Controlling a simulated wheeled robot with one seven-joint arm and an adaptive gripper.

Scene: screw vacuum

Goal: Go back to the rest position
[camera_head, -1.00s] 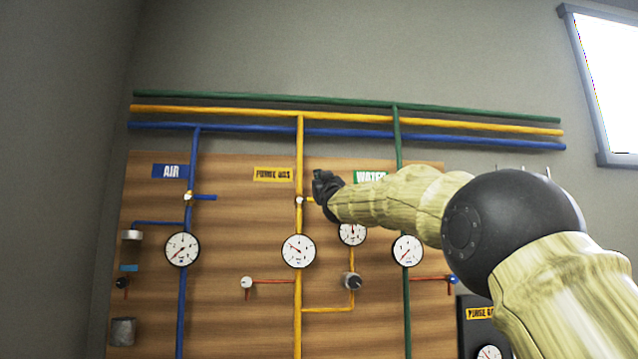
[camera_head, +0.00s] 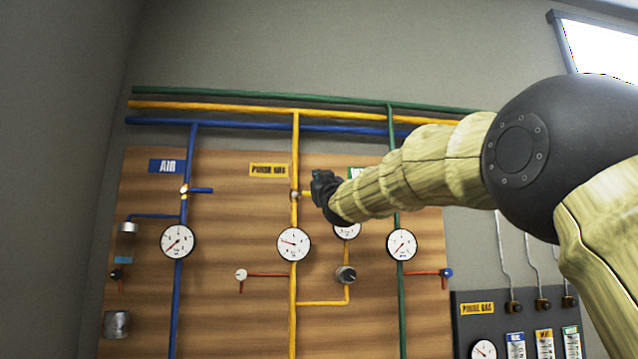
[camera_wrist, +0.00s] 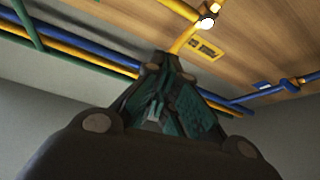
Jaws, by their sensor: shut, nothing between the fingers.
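My gripper (camera_head: 322,186) is at the end of my outstretched arm, in front of the wooden panel (camera_head: 235,215), beside the yellow pipe and just right of the PURGE GAS label (camera_head: 269,170). In the wrist view my gripper (camera_wrist: 165,58) is shut with its fingertips together and nothing between them. The yellow label (camera_wrist: 203,50) and yellow pipe show just past the fingertips there. I cannot tell from these views whether the gripper touches the pipe. My forearm hides part of the WATER label and the middle gauge.
Green, yellow and blue pipes (camera_head: 250,108) run across the wall above the panel. Several gauges, such as the air gauge (camera_head: 178,241), and small valves sit on the panel. A dark control box (camera_head: 480,325) stands at the lower right. The wall left of the panel is bare.

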